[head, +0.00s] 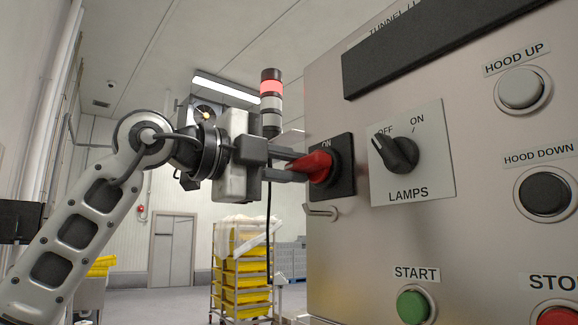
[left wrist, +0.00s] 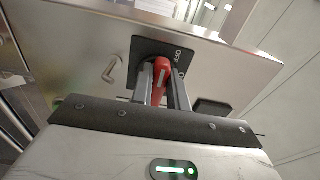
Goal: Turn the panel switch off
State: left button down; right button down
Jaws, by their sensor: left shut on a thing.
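The panel switch is a red rotary handle (head: 318,164) on a black plate (head: 346,170) at the left edge of the grey control panel (head: 335,90). The word ON shows at the plate's top in the head view. My left gripper (head: 297,165) is shut on the red handle, coming from the left. In the left wrist view the handle (left wrist: 161,72) sits between the two fingers (left wrist: 161,88), and the word OFF shows on the plate to its right. Which mark the handle points to is hard to tell. My right gripper is not in view.
A black LAMPS knob (head: 398,152) sits close right of the switch. HOOD UP (head: 522,90), HOOD DOWN (head: 545,193), green START (head: 412,307) and red STOP (head: 557,316) buttons are farther right. A small metal latch (head: 321,211) is below the switch. A signal tower (head: 271,100) stands behind.

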pick_arm(q)
jog(key=c, duration=1.4)
grip_release()
jog(key=shift+o, duration=0.2)
jog(key=b+v, duration=0.2)
jog(key=v, duration=1.4)
